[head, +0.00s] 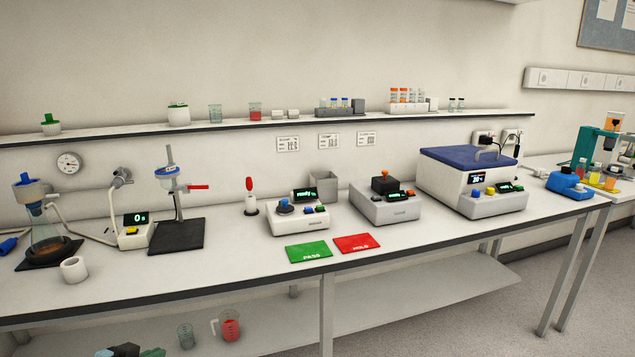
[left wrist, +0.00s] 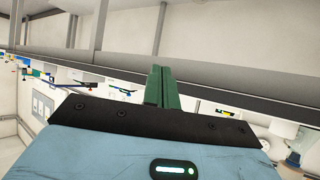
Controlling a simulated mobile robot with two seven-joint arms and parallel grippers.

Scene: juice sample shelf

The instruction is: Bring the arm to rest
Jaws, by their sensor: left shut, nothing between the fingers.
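My left gripper (head: 152,353) shows only at the bottom left edge of the head view, low in front of the bench. Its black plate and green fingers show there in part. In the left wrist view the two green fingers (left wrist: 158,86) are pressed together with nothing between them. They stand apart from the bench. The rest of the left arm is out of the head view. My right gripper is in neither view.
The white bench (head: 260,262) carries a flask, a stand, several instruments, a green PASS card (head: 309,251) and a red card (head: 357,243). A beaker (head: 186,336) and a red-filled jug (head: 230,326) stand on the lower shelf, right of the gripper in the picture.

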